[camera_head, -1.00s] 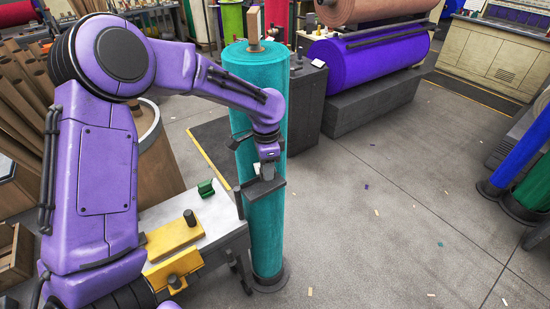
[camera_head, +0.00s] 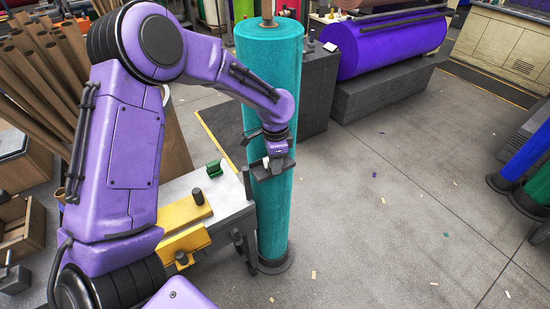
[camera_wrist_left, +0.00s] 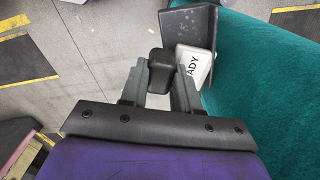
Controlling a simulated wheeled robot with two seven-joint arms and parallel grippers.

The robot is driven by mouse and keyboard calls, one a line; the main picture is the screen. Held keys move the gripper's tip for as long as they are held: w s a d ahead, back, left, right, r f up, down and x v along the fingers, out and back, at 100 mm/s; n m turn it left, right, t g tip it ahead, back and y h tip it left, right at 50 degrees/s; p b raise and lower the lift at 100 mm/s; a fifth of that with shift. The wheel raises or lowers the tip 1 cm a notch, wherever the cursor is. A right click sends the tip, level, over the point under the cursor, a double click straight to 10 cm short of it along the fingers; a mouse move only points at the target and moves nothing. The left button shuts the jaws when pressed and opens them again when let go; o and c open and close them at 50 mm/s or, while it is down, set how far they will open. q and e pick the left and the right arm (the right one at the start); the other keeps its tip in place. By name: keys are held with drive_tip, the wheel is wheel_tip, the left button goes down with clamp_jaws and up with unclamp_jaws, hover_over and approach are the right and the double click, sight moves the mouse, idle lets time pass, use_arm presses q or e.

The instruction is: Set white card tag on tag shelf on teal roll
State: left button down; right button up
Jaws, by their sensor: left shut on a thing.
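The teal roll (camera_head: 272,95) stands upright in the middle of the head view. The dark tag shelf (camera_head: 279,170) juts from its front; the shelf also shows in the left wrist view (camera_wrist_left: 190,25). My left gripper (camera_head: 271,160) is at the shelf, close to the roll. In the wrist view its fingers (camera_wrist_left: 160,90) are shut on a dark block, seemingly the grip of the white card tag (camera_wrist_left: 194,67). The card, with letters "ADY" visible, is partly behind the right finger and close to the shelf. Whether it touches the shelf is unclear. My right gripper is out of view.
A pale bench with yellow fittings (camera_head: 184,212) stands left of the roll. Brown tubes (camera_head: 50,65) lean at the left. A purple roll (camera_head: 385,48) lies on a grey block behind. The grey floor (camera_head: 400,220) at the right is mostly clear, with small scraps.

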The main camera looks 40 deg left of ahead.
use_arm(q)
drive_tip(key=shift+f, duration=0.55)
idle(0.4)
drive_tip(key=c, duration=0.8)
unclamp_jaws()
drive_tip(key=shift+o, duration=0.2)
drive_tip(key=shift+r, duration=0.15)
wheel_tip(320, 180, up, 10)
drive_tip(key=shift+f+b, duration=0.2)
drive_tip(key=shift+b, duration=0.95)
drive_tip(key=shift+r, duration=0.35)
